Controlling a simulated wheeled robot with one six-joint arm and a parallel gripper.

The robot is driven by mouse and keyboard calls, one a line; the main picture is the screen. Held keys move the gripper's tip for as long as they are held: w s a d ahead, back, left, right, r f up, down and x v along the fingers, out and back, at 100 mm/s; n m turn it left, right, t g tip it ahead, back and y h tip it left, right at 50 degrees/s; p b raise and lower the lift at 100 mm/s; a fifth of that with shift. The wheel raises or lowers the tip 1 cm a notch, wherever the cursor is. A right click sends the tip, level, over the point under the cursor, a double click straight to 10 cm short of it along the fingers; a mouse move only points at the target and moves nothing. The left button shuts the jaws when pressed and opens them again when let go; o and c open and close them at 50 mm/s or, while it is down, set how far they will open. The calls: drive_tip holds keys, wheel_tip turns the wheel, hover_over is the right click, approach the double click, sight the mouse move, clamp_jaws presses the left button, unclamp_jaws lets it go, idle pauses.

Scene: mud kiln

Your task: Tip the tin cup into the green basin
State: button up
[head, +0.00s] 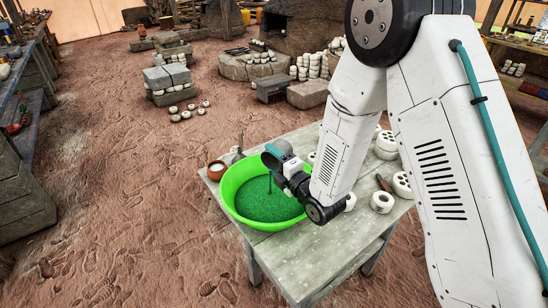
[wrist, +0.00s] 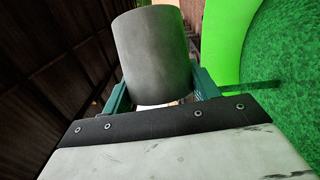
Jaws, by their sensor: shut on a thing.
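The green basin (head: 231,205) stands on the grey table's left part, with a speckled darker green inside. My gripper (head: 275,163) is over the basin's far side, its teal fingers shut on the tin cup (head: 281,147). In the wrist view the tin cup (wrist: 152,52) is a plain grey cylinder between the teal fingers of my gripper (wrist: 158,92). The green basin (wrist: 223,45) fills the right of that view, beside the cup. The cup's mouth and contents cannot be made out, and its exact tilt is unclear.
On the table (head: 300,258), a small brown pot with white contents (head: 216,170) stands at the far left corner, near the basin. White perforated pieces (head: 382,202) lie at the right, past my arm. The table's front is clear.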

drive_tip(key=shift+s+a+n+t+y, duration=0.1)
drive_tip(key=shift+s+n+t+y, duration=0.1)
drive_tip(key=shift+n, duration=0.45)
drive_tip(key=shift+s+a+n+t+y, duration=0.1)
drive_tip(key=shift+s+n+y, duration=0.1)
drive_tip(key=shift+n, duration=0.45)
drive_tip(key=shift+r, duration=0.1)
